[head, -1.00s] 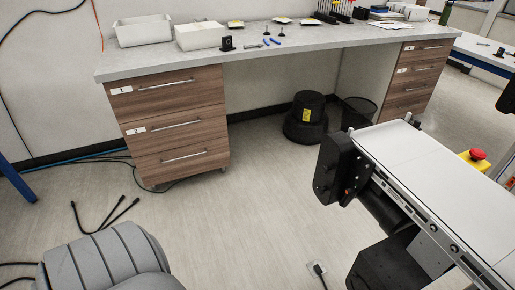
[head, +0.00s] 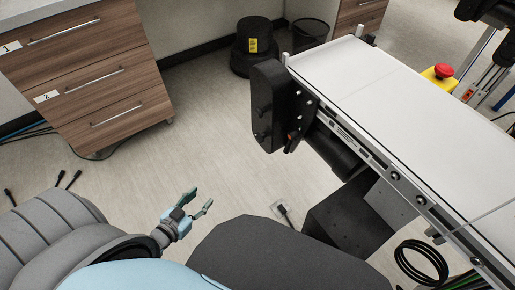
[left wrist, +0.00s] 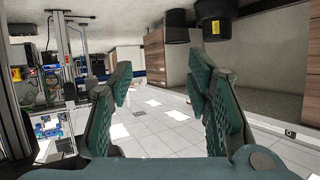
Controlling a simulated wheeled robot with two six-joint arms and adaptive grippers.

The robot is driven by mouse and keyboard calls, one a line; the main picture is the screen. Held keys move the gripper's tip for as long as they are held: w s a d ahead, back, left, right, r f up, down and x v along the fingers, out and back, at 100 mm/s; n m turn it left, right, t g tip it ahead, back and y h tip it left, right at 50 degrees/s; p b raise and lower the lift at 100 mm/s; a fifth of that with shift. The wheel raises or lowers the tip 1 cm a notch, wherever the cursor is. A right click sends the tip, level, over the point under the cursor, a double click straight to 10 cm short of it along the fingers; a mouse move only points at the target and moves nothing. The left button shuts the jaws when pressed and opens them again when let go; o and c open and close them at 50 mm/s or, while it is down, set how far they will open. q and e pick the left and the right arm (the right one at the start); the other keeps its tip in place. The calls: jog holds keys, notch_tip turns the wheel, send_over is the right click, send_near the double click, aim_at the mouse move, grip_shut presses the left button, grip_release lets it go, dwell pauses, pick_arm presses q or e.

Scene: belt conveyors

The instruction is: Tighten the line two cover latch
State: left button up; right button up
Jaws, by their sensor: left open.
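A belt conveyor (head: 385,75) with a white belt runs across the right of the head view. A black cover (head: 268,105) sits on its near left end. My right gripper is not in view.
A wooden drawer unit (head: 90,75) stands at the upper left. A black bin-like object (head: 254,50) is on the floor behind the conveyor's end. A red emergency button (head: 443,71) is on the conveyor's far side. Coiled black cable (head: 421,262) lies at lower right. Open floor surrounds my left gripper.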

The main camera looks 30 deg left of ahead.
pick_arm(q)
notch_tip(320, 180, up, 8)
jog(key=w+d+m+t+h+b, duration=0.2)
jog(key=t+h+b, duration=0.1)
jog(key=t+h, duration=0.1)
jog(key=m+t+h+b, duration=0.2)
jog(key=m+h, duration=0.1)
jog(key=h, duration=0.4)
send_near(261, 137)
jog(key=w+f+v, duration=0.1)
jog(key=v, duration=0.7)
jog(key=r+x, duration=0.1)
jog(key=x, duration=1.3)
jog(key=shift+d+r, duration=0.2)
jog(key=shift+r, duration=0.05)
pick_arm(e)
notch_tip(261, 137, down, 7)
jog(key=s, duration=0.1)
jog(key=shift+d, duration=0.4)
pick_arm(q)
jog(key=shift+c, duration=0.6)
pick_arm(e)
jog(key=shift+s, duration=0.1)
pick_arm(q)
jog(key=shift+m, duration=0.3)
grip_shut()
